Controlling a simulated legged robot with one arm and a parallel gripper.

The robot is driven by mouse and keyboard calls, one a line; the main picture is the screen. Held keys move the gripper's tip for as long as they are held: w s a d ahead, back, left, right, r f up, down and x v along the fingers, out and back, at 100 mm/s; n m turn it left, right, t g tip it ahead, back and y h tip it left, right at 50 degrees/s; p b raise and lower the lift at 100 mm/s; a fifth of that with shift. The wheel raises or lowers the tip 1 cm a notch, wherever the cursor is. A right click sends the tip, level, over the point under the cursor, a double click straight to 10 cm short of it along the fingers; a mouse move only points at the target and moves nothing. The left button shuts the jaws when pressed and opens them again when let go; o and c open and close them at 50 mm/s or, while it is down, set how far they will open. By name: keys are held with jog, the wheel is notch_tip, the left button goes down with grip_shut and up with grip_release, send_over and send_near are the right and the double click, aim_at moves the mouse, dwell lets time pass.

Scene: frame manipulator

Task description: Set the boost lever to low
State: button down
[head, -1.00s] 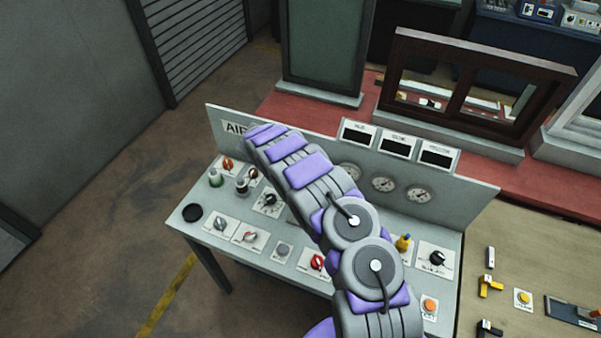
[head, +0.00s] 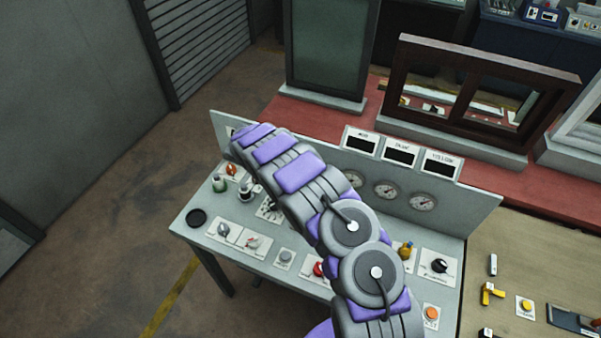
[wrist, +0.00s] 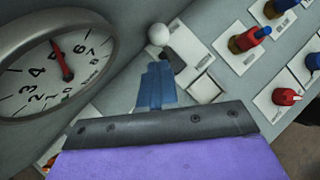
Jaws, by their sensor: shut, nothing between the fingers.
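In the wrist view, my gripper (wrist: 157,75) shows as blue fingers shut together with nothing between them. Just beyond the fingertips is a lever with a white ball knob (wrist: 159,35) and a dark base, beside a pale label plate. Its label is too small to read, so I cannot tell whether it is the boost lever. The fingers overlap the area below the knob; contact cannot be told. In the head view, my arm reaches across the grey control panel (head: 238,268) and hides its middle, the lever and my gripper.
A round gauge (wrist: 60,65) with a red needle stands close on the left in the wrist view. A red-and-blue knob (wrist: 250,38) and a red knob (wrist: 287,96) are to the right. In the head view, a black knob (head: 439,266) and an orange button (head: 431,313) are right of my arm.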

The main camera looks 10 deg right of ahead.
jog(key=w+a+r, duration=0.2)
jog(key=a+r, duration=0.1)
jog(key=r, duration=0.5)
jog(key=shift+r+b, duration=0.3)
jog(key=shift+b, duration=0.05)
jog(key=shift+a, duration=0.3)
